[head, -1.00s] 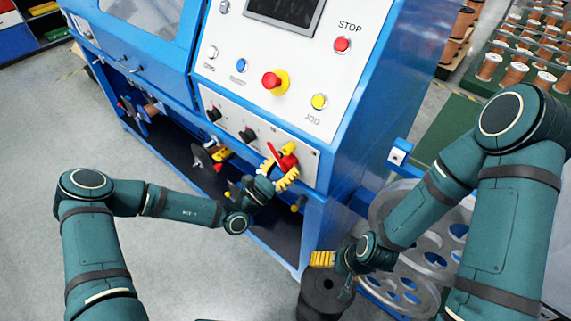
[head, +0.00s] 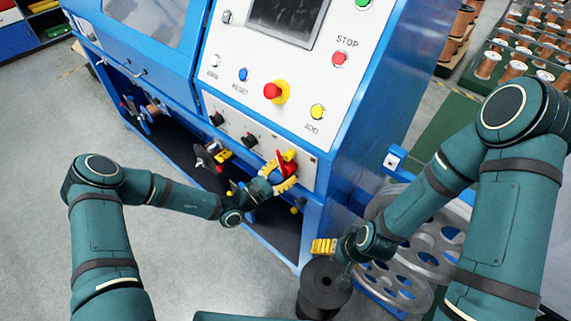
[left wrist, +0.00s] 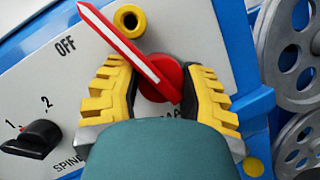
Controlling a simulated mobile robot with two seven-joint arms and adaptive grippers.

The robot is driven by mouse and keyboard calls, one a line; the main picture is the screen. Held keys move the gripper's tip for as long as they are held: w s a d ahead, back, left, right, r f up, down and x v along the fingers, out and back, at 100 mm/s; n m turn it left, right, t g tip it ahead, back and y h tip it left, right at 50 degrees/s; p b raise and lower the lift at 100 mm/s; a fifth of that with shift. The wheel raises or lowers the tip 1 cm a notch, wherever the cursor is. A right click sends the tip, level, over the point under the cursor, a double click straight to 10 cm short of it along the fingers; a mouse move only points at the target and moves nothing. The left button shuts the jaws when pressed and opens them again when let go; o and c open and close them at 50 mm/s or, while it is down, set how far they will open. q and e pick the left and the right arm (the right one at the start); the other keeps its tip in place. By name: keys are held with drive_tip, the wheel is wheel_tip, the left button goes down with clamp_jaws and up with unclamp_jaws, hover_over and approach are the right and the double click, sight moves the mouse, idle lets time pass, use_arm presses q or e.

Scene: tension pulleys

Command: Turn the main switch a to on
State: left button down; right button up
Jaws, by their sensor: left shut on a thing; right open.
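The main switch a (head: 284,163) is a red rotary handle on the lower right of the white machine panel. In the left wrist view its long red-and-white pointer (left wrist: 122,42) slants to the upper left, with its tip right of and above the "OFF" mark (left wrist: 65,45). My left gripper (head: 282,174) is shut on the switch; in the left wrist view its yellow fingers (left wrist: 158,76) stand either side of the red knob. The "ON" mark is not visible. My right gripper (head: 323,246) is open and empty, low at the right by a black spool (head: 325,281).
A yellow part (left wrist: 129,20) with a dark hole sits close beside the pointer. A black selector knob (left wrist: 32,140) is to the left. The red emergency stop (head: 272,90) is higher on the panel. Grey reels (head: 403,282) stand near my right arm.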

use_arm(q)
drive_tip(key=shift+r+m+g+p, duration=0.2)
drive_tip(key=shift+m+g+p, duration=0.45)
drive_tip(key=shift+m, duration=0.65)
drive_tip(key=shift+c, duration=2.2)
unclamp_jaws()
drive_tip(key=shift+f, duration=0.1)
drive_tip(key=v, duration=1.2)
drive_tip(key=shift+w+f, duration=0.1)
